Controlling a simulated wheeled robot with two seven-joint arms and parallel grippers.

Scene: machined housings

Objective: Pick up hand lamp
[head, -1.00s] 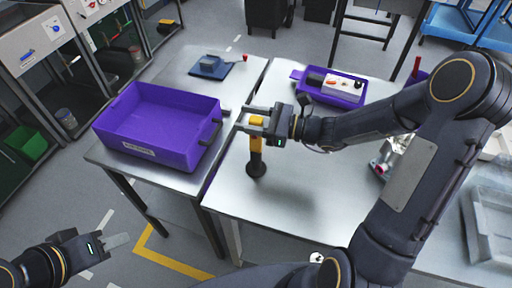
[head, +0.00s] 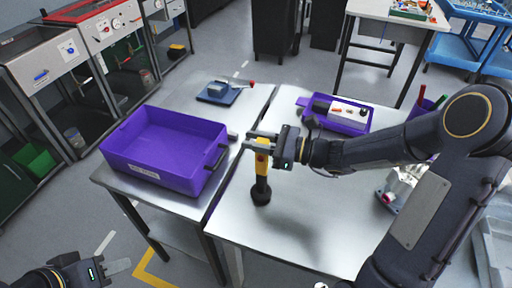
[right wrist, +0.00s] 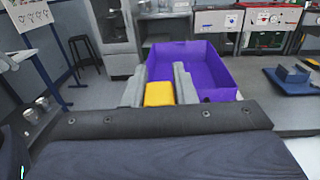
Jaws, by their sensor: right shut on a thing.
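The hand lamp (head: 262,172) is yellow with a black round lower end and stands upright above the right-hand metal table in the head view. My right gripper (head: 262,142) is shut on its yellow upper part. In the right wrist view the yellow end of the lamp (right wrist: 159,93) sits between the two fingers. I cannot tell whether the lamp's black end touches the table. My left gripper (head: 117,267) is low at the left, away from the tables; its fingers look close together, but I cannot tell whether they are open.
A purple bin (head: 165,180) stands on the left table, beside my right gripper. A blue plate with a block (head: 218,92) lies behind it. A purple tray (head: 345,125) with parts is at the back of the right table. A metal fitting (head: 393,190) lies near my right arm.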

